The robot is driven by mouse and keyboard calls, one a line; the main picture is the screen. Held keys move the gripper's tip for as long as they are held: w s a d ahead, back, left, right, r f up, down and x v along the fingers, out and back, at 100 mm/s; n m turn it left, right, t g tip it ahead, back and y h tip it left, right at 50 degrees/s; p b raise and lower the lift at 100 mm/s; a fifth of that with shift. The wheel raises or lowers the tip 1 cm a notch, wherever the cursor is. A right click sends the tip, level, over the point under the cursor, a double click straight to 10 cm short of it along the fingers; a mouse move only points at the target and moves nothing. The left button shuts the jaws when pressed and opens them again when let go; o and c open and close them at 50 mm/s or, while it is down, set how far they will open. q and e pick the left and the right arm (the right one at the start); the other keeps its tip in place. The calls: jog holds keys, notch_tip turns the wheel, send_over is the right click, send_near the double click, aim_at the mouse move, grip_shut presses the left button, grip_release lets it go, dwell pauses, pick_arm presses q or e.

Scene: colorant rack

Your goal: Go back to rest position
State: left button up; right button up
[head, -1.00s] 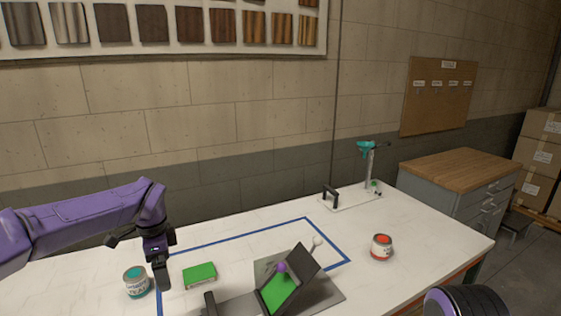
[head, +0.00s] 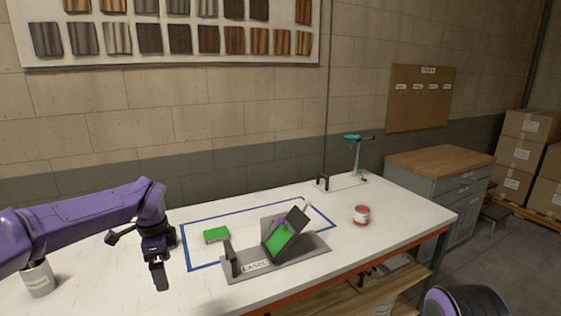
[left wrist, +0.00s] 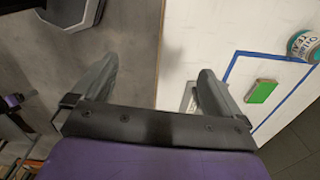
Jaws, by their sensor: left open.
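My left gripper (head: 160,275) hangs over the front part of the white table (head: 385,250) in the head view, its fingers pointing down. In the left wrist view the two fingers (left wrist: 157,65) are spread with nothing between them. They are near the table's edge, with grey floor on one side. My right gripper is out of view; a dark, purple-trimmed part of mine (head: 465,302) shows at the bottom right.
A green block (head: 216,234) lies inside the blue outline (head: 196,267). A red-topped can (head: 361,217) stands at right. A pale can (head: 38,279) stands at left. A teal can shows in the wrist view (left wrist: 304,45).

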pick_arm(q)
jog(key=a+f+m+t+y+b, duration=0.1)
jog(key=a+f+m+y, duration=0.15)
jog(key=f+m, duration=0.4)
jog(key=a+f+m+t+y, duration=0.1)
jog(key=f+m+y, duration=0.25)
jog(key=m, duration=0.65)
jog(key=s+d+f+m+t+b, duration=0.2)
jog(key=s+f+m, duration=0.4)
jog(key=f+m, duration=0.45)
jog(key=s+d+f+m+t+b, duration=0.1)
jog(key=s+f+m+t+b, duration=0.3)
jog(key=f+m, duration=0.65)
jog(key=s+f+m+g+h+b, duration=0.1)
jog(key=s+f+m, duration=0.3)
jog(key=s, duration=0.5)
jog(key=s+f+m+g+h+b, duration=0.1)
jog(key=s+f+m, duration=0.3)
jog(key=s, duration=0.5)
jog(key=s+f+m+g+b, duration=0.2)
jog(key=s+f+m, duration=0.2)
jog(key=s, duration=0.5)
jog(key=shift+a+m+g+h, duration=0.2)
jog(key=shift+m+g+h, duration=0.2)
jog(key=shift+m, duration=0.45)
pick_arm(e)
notch_tip(320, 180, down, 11)
jog(key=shift+w+f, duration=0.15)
jog(key=shift+w, duration=0.3)
